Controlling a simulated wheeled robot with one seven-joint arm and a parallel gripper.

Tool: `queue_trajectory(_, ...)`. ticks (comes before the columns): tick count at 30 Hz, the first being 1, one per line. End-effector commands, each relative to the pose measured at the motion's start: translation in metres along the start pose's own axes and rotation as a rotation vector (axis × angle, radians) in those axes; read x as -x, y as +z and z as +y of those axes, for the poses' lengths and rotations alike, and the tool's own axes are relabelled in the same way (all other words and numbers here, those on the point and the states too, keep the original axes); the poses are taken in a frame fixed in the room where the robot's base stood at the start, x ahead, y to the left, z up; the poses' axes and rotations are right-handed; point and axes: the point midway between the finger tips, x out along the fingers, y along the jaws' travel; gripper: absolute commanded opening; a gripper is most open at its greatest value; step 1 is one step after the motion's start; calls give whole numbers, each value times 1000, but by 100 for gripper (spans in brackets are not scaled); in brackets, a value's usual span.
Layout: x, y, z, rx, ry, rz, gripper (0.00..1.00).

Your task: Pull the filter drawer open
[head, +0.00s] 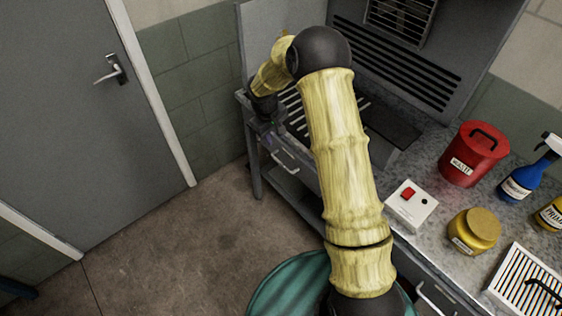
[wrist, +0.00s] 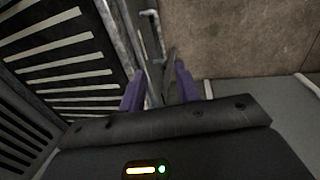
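A grey bench with a slatted grille top has a drawer front with a pale bar handle (head: 285,161) under its left part. Which drawer is the filter drawer is not labelled in view. My gripper (head: 264,128) is at the bench's front left corner, left of and above that handle; it is small and dark there. In the wrist view my gripper's two purple fingers (wrist: 159,88) are apart, with nothing clearly held between them. A pale handle (wrist: 153,28) shows beyond the fingertips, apart from them. The slatted grille (wrist: 65,50) fills the wrist view's left.
On the bench top are a red waste can (head: 471,155), a switch box (head: 411,205), a yellow jar (head: 474,231), a blue spray bottle (head: 525,179) and a white slatted panel (head: 522,284). A second drawer handle (head: 434,299) is at lower right. Floor (head: 190,250) left of the bench is clear.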

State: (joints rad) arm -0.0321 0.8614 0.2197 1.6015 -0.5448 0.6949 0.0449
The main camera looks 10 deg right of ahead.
Motion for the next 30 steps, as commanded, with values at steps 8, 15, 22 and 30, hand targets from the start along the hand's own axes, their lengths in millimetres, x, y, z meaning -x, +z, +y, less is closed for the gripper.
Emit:
queue_trajectory(8,-20,1,0,0,-1,-4,33)
queue_trajectory(15,-58,1,0,-1,-2,-3,33)
queue_trajectory(22,-93,1,0,-1,-1,-3,33)
queue_trajectory(30,-132,1,0,-2,-2,-3,33)
